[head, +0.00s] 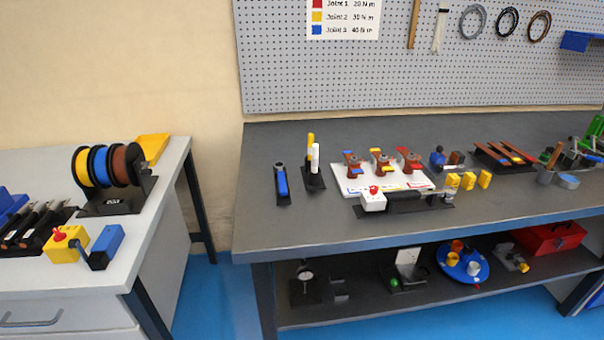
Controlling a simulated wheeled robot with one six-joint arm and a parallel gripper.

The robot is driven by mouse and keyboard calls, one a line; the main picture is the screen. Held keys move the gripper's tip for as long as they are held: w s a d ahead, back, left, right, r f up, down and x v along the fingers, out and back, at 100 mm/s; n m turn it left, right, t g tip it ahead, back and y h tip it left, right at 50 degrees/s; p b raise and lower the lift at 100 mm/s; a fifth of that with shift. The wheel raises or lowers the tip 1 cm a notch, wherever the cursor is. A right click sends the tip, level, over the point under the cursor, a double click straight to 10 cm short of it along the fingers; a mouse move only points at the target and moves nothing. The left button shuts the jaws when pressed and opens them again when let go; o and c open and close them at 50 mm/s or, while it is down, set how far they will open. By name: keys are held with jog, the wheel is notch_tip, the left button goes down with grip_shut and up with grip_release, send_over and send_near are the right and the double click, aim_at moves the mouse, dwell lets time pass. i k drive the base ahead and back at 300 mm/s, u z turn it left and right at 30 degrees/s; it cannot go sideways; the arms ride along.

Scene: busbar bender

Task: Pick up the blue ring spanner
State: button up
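A blue-handled tool (282,183) with a grey head lies on a narrow dark holder near the left end of the dark workbench. It looks like the blue ring spanner, but it is too small to make out the ring for certain. Nothing touches it from above. My gripper is not in view.
The workbench (480,217) also holds a yellow and white pair of tools (313,160), a white board (350,183) with red-brown joints, and yellow blocks (468,181). A grey table (150,225) with cable reels (98,164) stands at left. Blue floor (205,290) lies between them.

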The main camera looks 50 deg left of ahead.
aim_at(281, 179)
jog(key=i, duration=0.95)
jog(key=u, duration=1.8)
